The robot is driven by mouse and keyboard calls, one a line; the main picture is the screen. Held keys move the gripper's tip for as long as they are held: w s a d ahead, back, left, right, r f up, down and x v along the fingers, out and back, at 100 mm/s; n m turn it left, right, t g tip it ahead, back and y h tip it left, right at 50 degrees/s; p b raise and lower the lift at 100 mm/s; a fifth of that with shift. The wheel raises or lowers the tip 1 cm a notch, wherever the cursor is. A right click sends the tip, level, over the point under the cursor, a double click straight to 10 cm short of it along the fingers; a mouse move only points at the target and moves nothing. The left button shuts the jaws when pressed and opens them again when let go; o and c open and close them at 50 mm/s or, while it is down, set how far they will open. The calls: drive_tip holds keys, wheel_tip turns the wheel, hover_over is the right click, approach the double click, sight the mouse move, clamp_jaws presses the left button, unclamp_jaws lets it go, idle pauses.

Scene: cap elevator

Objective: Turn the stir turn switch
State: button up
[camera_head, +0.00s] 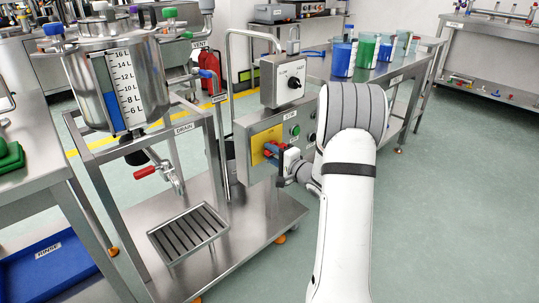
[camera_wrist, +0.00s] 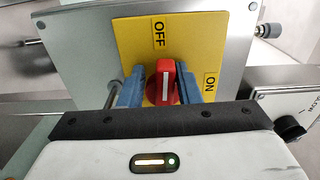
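The stir turn switch is a red knob (camera_wrist: 163,84) with a white mark, on a yellow plate (camera_wrist: 198,50) lettered OFF and ON. Its white mark points up toward OFF in the wrist view; ON is to the right. My gripper (camera_wrist: 160,92) has its two blue fingers on either side of the knob, very close to it. I cannot tell whether they press on it. In the head view my gripper (camera_head: 278,153) is at the yellow plate (camera_head: 258,143) on the front of the grey control box (camera_head: 245,166), hiding most of the knob.
A smaller box with a black dial (camera_head: 294,83) stands above the control box. A green button (camera_head: 296,130) is right of the switch. Free floor (camera_head: 450,200) lies to the right.

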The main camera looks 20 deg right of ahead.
drive_tip(key=shift+o, duration=0.8)
drive_tip(key=p+v, duration=0.1)
drive_tip(key=v, duration=0.6)
drive_tip(key=shift+s+d+p, duration=0.15)
drive_tip(key=shift+s+p, duration=0.2)
drive_tip(key=shift+p, duration=0.05)
